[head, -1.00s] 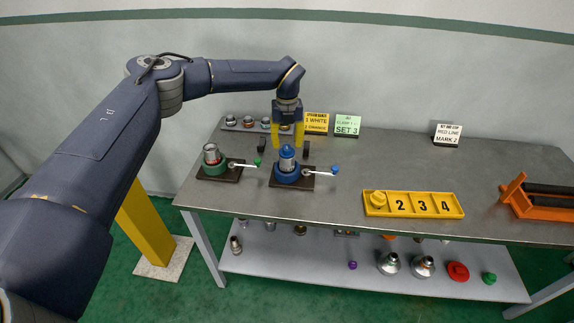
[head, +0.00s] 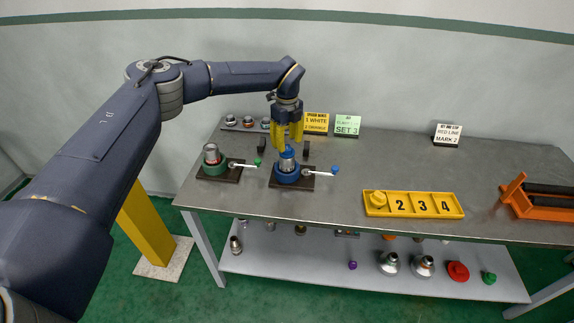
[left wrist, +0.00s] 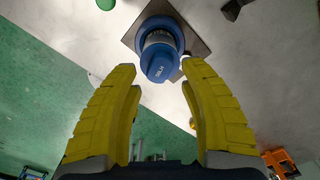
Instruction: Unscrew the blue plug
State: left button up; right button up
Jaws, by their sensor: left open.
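The blue plug (left wrist: 159,66) caps a grey pipe held upright in the blue vise (head: 290,177). The left wrist view also shows that vise (left wrist: 176,35) around the pipe. My left gripper (head: 287,142) is open, with yellow fingers pointing down just above the plug. In the left wrist view the plug lies ahead of and between the spread fingertips (left wrist: 158,70), with a gap on each side. In the head view the fingers partly hide the plug. My right gripper is not in view.
A green vise (head: 213,169) with a pipe stands to the left. A yellow numbered tray (head: 413,206) and an orange roller stand (head: 540,200) lie to the right. Signs (head: 316,123) stand behind. The table middle is clear. Loose fittings lie on the lower shelf (head: 320,262).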

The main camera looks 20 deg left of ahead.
pick_arm(q)
jog(key=shift+f, duration=0.1)
jog(key=shift+f, duration=1.05)
jog(key=shift+c, duration=0.3)
grip_shut()
jog(key=m, duration=0.5)
jog(key=shift+m, duration=0.4)
jog(key=m, duration=0.5)
jog(key=shift+r, duration=0.1)
jog(key=shift+m, duration=1.8)
